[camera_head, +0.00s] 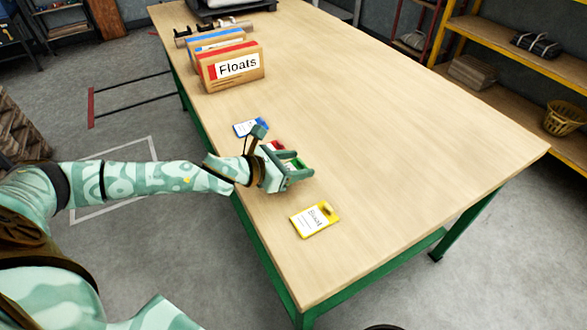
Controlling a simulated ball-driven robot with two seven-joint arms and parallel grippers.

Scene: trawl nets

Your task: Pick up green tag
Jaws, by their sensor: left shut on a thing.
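My left gripper (297,168) is over the left part of the wooden table (400,130), shut on the green tag (295,163). Only a small green part of the tag shows between the fingers; the rest is hidden. I cannot tell whether the tag is clear of the table top. A red tag (273,146) shows partly behind the gripper. A blue tag (245,128) lies just beyond it. A yellow tag (314,219) with dark print lies on the table nearer to me. My right gripper is not in view.
A cardboard box labelled Floats (230,68) stands farther back on the table, with blue-marked boxes behind it. The table's right side is clear. Yellow-framed shelves (515,50) with a yellow basket (565,118) stand at the right.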

